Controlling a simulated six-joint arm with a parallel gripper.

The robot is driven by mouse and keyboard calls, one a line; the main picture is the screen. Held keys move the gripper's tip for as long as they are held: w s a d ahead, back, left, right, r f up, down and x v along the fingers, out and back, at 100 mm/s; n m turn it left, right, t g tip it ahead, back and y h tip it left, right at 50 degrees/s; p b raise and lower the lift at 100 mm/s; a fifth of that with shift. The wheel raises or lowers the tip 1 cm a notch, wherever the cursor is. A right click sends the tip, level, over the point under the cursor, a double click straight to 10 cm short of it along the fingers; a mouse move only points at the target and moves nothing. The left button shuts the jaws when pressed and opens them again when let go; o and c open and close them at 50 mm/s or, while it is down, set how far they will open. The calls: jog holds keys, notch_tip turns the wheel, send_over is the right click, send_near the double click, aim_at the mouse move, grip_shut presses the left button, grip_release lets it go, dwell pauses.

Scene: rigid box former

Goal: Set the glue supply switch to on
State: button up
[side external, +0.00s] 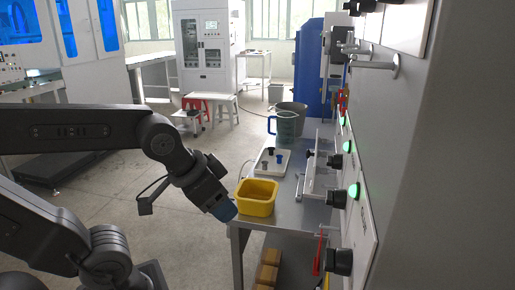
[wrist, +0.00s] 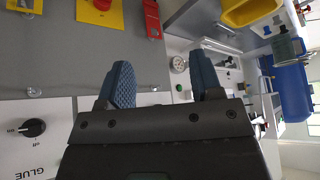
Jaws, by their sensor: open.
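The glue supply switch (wrist: 34,127) is a black rotary knob on a pale panel at the left of the wrist view. Its "on" and "off" labels and the word GLUE appear upside down. In the side view my gripper (side external: 223,209) is tilted down, left of the yellow bin. Which knob there is the glue switch cannot be told.
The yellow bin (side external: 257,197) and a white tray (side external: 271,161) stand on the bench (side external: 286,215). Black knobs (side external: 336,195) and green lamps (side external: 354,190) project from the machine's front. A red emergency button (wrist: 102,4) and a gauge (wrist: 179,65) show in the wrist view.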

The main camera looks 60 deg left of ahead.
jog(key=w+a+r+m+t+y, duration=0.1)
jog(key=w+a+r+m+t, duration=0.1)
jog(key=w, duration=0.4)
jog(key=w+a+r+m+t+y, duration=0.1)
jog(key=w+a+r+m+t, duration=0.1)
jog(key=w+a+m+t, duration=0.2)
jog(key=shift+w+a+r+t, duration=0.2)
jog(key=shift+w+a+t, duration=0.6)
jog(key=shift+w, duration=0.9)
jog(key=shift+a, duration=0.1)
jog(key=s+d+f+n+g+h, duration=0.1)
jog(key=s+d+f+n+g, duration=0.1)
jog(key=s, duration=0.5)
jog(key=s+d+f+n+g+h, duration=0.1)
jog(key=s+d+f+n+g, duration=0.1)
jog(key=s+d+n+g, duration=0.2)
jog(key=s+d+g, duration=0.2)
jog(key=s, duration=0.1)
jog(key=shift+s+d+f, duration=0.25)
jog(key=shift+s+f, duration=0.05)
